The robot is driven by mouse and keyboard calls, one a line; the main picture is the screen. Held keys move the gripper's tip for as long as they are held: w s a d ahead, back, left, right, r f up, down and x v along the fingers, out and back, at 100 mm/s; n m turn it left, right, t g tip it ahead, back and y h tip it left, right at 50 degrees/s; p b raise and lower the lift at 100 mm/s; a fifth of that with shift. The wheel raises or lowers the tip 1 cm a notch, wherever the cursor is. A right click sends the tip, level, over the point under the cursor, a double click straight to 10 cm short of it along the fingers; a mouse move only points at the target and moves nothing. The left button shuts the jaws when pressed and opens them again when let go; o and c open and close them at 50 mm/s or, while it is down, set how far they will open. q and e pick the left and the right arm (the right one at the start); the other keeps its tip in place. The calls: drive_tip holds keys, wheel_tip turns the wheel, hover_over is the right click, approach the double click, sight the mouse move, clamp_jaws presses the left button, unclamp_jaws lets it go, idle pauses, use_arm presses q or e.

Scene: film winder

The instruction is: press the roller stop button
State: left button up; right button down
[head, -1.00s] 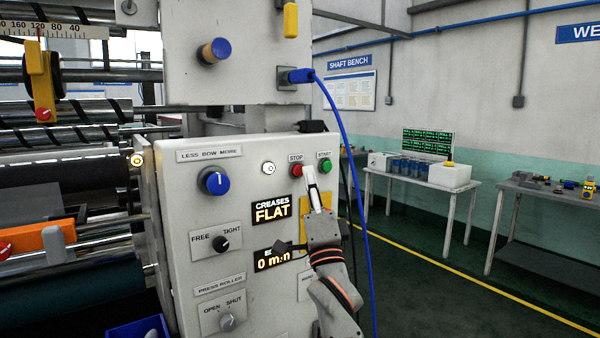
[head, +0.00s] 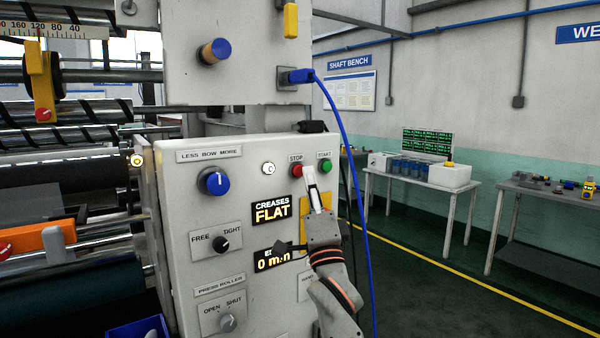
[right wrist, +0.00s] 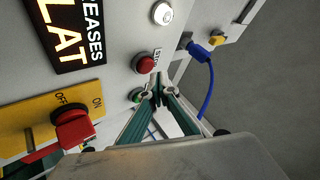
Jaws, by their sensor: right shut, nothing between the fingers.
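The red STOP button (head: 296,170) sits on the upper right of the grey control panel (head: 190,180), under its STOP label. The green START button (head: 326,166) is to its right. My right gripper (head: 309,172) is shut and empty, its tip pointing up in front of the panel, just right of the red button. In the right wrist view the red button (right wrist: 146,64) shows in full, and the closed fingertips (right wrist: 160,92) lie beside it, between it and the wrist. I cannot tell whether they touch the panel. My left gripper is out of view.
A CREASES FLAT display (head: 271,210) and a 0 m/min display (head: 273,258) are left of my arm. A blue cable (head: 353,160) hangs close to its right. A red switch on a yellow plate (right wrist: 73,128) is near the wrist. Rollers lie at the left.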

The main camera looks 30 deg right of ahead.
drive_tip(key=shift+w, duration=0.1)
drive_tip(key=shift+w+y, duration=0.3)
drive_tip(key=shift+w, duration=0.05)
drive_tip(key=shift+w+a, duration=0.1)
drive_tip(key=shift+w, duration=0.4)
idle(0.9)
drive_tip(key=shift+s, duration=0.1)
drive_tip(key=shift+s+p, duration=0.75)
drive_tip(key=shift+s, duration=0.1)
